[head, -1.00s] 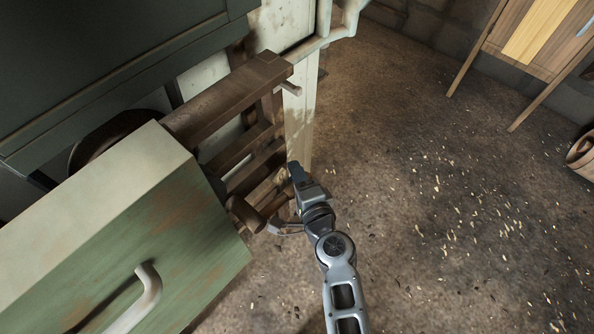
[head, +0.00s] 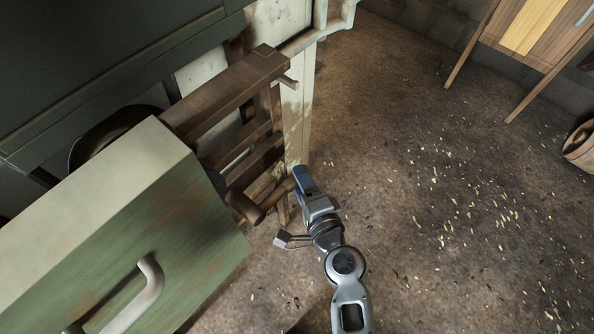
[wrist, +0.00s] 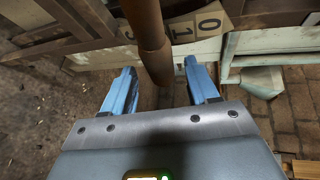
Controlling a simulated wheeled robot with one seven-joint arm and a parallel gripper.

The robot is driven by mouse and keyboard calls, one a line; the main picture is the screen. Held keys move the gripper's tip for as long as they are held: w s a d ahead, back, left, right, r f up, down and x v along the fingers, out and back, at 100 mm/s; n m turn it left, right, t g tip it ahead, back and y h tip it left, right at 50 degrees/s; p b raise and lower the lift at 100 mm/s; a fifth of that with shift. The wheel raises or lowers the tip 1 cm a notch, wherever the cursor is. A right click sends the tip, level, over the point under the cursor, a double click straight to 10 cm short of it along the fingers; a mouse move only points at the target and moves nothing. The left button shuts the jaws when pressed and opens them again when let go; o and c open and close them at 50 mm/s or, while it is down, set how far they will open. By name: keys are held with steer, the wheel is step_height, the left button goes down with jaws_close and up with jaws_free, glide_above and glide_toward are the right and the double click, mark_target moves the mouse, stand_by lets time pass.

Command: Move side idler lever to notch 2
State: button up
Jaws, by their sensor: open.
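The side idler lever appears as a brown rod (wrist: 149,35) with a rounded end in the wrist view. It comes down from the top edge between my gripper's two blue fingers (wrist: 160,82), with gaps showing on both sides. In the head view a brown handle (head: 272,197), which looks like the same lever, sticks out beside the wooden frame. My gripper (head: 292,210) is open around its end there. Number plates reading 1 (wrist: 182,31) and 0 (wrist: 211,23) show behind the rod. A further plate to the left is mostly hidden by it.
A green box with a pale handle (head: 137,293) stands close on the left. The brown slatted frame (head: 223,95) and pale post (head: 297,120) are behind the gripper. The floor (head: 420,190) to the right is open, with scattered chips.

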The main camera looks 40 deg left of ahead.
steer(key=shift+v, duration=1.5)
steer(key=s+d+r+n+t+h+p, duration=0.15)
steer(key=s+d+h, duration=0.35)
steer(key=d, duration=0.8)
steer(key=s+d+r+t+h+p, duration=0.1)
steer(key=s+d+t+h, duration=0.15)
steer(key=s+d, duration=0.75)
steer(key=s+d+r+n+t+h, duration=0.1)
steer(key=s+d+r, duration=0.2)
steer(key=d+r, duration=0.2)
steer(key=s+d+r+n+t+h, duration=0.1)
steer(key=s+d+r, duration=0.3)
steer(key=r, duration=0.5)
steer(key=s+d+r+n+h+p, duration=0.1)
steer(key=s+d+r+n+h, duration=0.2)
steer(key=d+r, duration=0.2)
step_height(320, 180, up, 2)
steer(key=shift+s+d+r+t, duration=0.15)
steer(key=shift+s+d+t, duration=0.1)
steer(key=shift+d+t, duration=0.15)
steer(key=shift+c, duration=0.4)
